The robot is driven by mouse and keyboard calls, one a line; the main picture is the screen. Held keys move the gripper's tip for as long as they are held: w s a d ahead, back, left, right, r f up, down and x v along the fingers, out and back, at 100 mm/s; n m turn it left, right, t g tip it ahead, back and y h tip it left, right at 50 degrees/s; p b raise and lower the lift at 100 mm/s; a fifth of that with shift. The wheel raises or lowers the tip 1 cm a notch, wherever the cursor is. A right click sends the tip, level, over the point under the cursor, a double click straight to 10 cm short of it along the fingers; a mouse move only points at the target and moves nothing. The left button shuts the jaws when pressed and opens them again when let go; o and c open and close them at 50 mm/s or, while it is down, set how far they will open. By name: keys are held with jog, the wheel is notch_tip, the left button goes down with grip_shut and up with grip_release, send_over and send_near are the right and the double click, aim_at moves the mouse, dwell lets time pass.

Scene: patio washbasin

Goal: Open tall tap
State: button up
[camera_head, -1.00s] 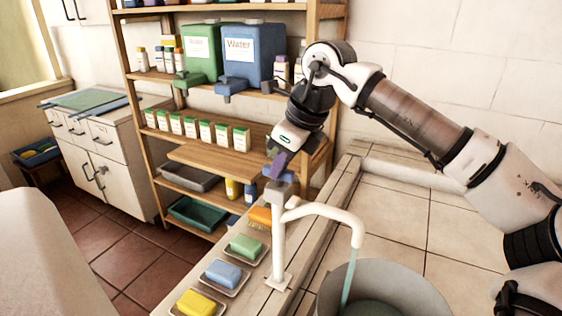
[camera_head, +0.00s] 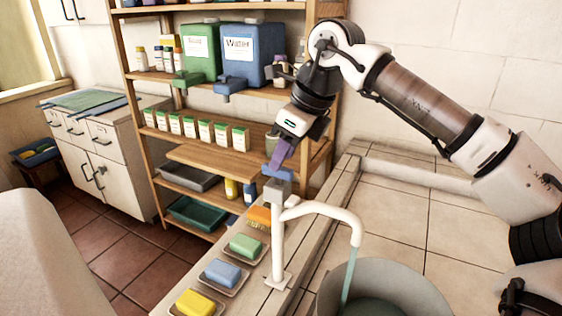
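The tall tap (camera_head: 279,240) is a white upright post on the ledge, with a curved spout (camera_head: 325,212) reaching right over a round basin. A thin blue-green stream (camera_head: 348,275) hangs from the spout's end down into the basin. On top of the post is a grey block with a small blue piece (camera_head: 277,172) above it, which looks like the tap's handle. My gripper (camera_head: 280,160) points down at this blue piece, its purple fingers at or touching it. The fingers overlap from this angle, so their opening and any grasp cannot be made out.
Soap dishes with a green soap (camera_head: 245,245), a blue soap (camera_head: 222,273) and a yellow soap (camera_head: 195,303) line the ledge left of the tap, near an orange brush (camera_head: 260,215). A wooden shelf (camera_head: 215,152) with water containers stands close behind my gripper. Tiled counter (camera_head: 450,235) lies right.

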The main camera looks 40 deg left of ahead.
jog(key=b+v, duration=0.1)
jog(key=v, duration=1)
jog(key=shift+d, duration=0.2)
